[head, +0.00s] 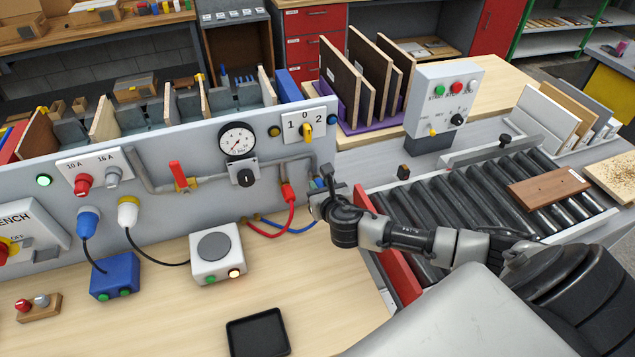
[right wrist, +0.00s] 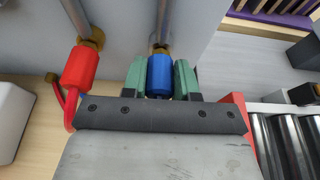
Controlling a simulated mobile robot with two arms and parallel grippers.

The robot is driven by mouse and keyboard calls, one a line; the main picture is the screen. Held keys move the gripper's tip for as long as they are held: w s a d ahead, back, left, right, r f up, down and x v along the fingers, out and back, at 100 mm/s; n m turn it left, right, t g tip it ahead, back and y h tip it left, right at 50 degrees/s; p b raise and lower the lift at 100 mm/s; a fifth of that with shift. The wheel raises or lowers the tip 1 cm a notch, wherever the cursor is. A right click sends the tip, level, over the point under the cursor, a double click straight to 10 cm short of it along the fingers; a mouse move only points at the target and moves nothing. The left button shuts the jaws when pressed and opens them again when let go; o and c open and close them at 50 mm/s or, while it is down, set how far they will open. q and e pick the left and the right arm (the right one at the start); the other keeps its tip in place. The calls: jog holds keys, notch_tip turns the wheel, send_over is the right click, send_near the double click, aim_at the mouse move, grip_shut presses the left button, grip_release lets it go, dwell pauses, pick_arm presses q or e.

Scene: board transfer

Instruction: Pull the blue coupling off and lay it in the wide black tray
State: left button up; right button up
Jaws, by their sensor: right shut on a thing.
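The blue coupling (right wrist: 160,75) sits on the end of a pipe with a brass fitting, in the right wrist view. My right gripper (right wrist: 160,82) is shut on it, with a green pad on each side. In the head view my right gripper (head: 321,197) is at the panel's right end and mostly hides the coupling. A red coupling (right wrist: 82,68) with a red hose is just left of it; it also shows in the head view (head: 287,194). The black tray (head: 258,333) lies empty on the bench at the bottom. My left gripper is not in view.
A white box with a grey disc (head: 215,254) and a blue box (head: 115,277) stand on the bench left of the hoses. A roller conveyor (head: 470,205) with a red edge lies to the right. Bare bench surrounds the tray.

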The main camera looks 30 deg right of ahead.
jog(key=shift+s+a, duration=0.2)
jog(key=shift+s, duration=0.8)
jog(key=shift+s+a+p, duration=0.1)
jog(key=shift+s+p, duration=0.2)
jog(key=shift+p, duration=0.05)
jog(key=shift+s+a+p, duration=0.3)
jog(key=shift+s+p, duration=0.15)
jog(key=shift+s, duration=0.65)
jog(key=shift+s+a+p, duration=0.25)
jog(key=shift+s+p, duration=0.15)
jog(key=shift+s, duration=0.65)
